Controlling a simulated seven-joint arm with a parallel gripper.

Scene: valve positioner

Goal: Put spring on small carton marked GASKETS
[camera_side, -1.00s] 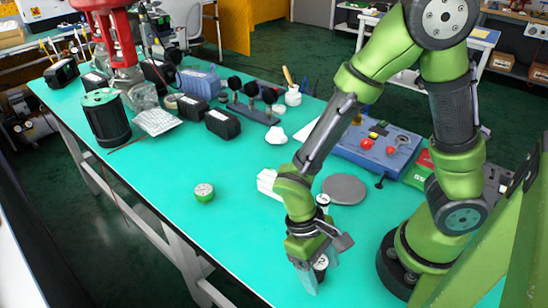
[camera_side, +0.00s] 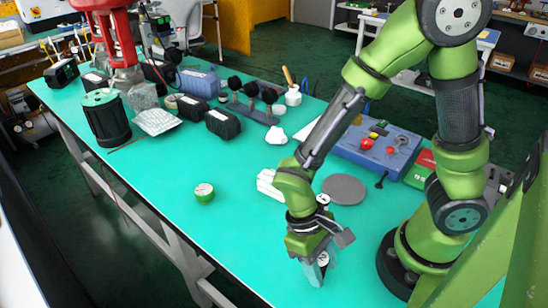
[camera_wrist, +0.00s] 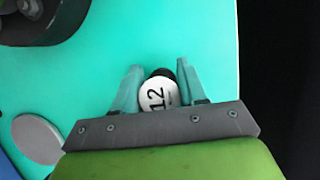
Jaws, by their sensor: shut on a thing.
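My gripper (camera_side: 316,272) is low over the near end of the teal table, its fingers pointing down. In the wrist view my gripper (camera_wrist: 160,68) has its two fingers on either side of a small dark round piece with a white face marked 12 (camera_wrist: 158,93), and it is shut on this piece. The piece also shows between the fingers in the side view (camera_side: 323,260). I cannot make out a spring. I cannot read GASKETS on any carton; a small white block (camera_side: 266,184), partly hidden by my arm, lies left of my wrist.
A grey disc (camera_side: 345,188) lies behind my gripper, with a blue control box (camera_side: 375,147) beyond it. A small green tin (camera_side: 204,193) stands alone mid-table. Black blocks (camera_side: 222,123) and a dark cylinder (camera_side: 106,118) are farther off. The table's front left is clear.

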